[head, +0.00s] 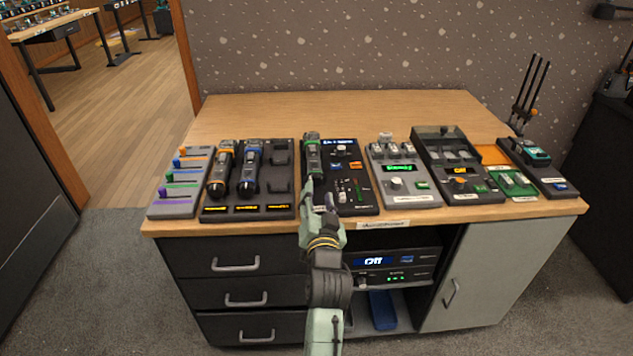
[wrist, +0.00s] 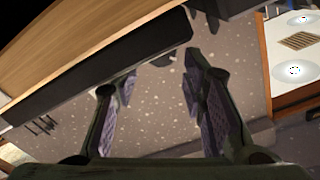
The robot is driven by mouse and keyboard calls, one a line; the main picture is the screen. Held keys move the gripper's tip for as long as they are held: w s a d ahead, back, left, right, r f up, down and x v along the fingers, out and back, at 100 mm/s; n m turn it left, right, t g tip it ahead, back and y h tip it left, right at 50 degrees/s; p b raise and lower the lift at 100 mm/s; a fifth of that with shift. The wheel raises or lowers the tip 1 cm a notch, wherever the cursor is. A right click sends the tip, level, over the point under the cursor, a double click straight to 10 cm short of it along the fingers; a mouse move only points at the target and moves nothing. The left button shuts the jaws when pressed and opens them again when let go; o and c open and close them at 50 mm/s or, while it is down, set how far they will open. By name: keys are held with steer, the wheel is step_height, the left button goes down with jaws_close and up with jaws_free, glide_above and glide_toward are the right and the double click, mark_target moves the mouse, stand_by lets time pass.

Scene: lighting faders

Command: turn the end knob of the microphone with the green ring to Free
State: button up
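A microphone with green on it (head: 312,151) lies on a dark control panel (head: 368,200) in the middle of the desk. Its near end is hidden or overlapped by my gripper, so I cannot make out its end knob or setting. My gripper (head: 321,188) is just at the near side of this microphone in the head view; I cannot tell whether they touch. In the wrist view my gripper (wrist: 158,95) has its two fingers apart with nothing between them. Two more dark microphones, one with an orange ring (head: 221,168) and one with a blue ring (head: 249,167), lie to the left.
A fader panel (head: 176,208) with coloured sliders is at the desk's left end. Grey and dark consoles (head: 407,200) with knobs and displays stand on the right. The desk's rear (head: 290,108) is bare.

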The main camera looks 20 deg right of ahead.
mark_target(316, 182)
steer(key=p+x, duration=0.1)
steer(key=x, duration=0.4)
steer(key=c, duration=0.9)
steer(key=n+b, duration=0.2)
steer(key=n, duration=0.1)
steer(key=shift+a+f, duration=0.1)
steer(key=shift+n, duration=0.9)
steer(key=o, duration=0.9)
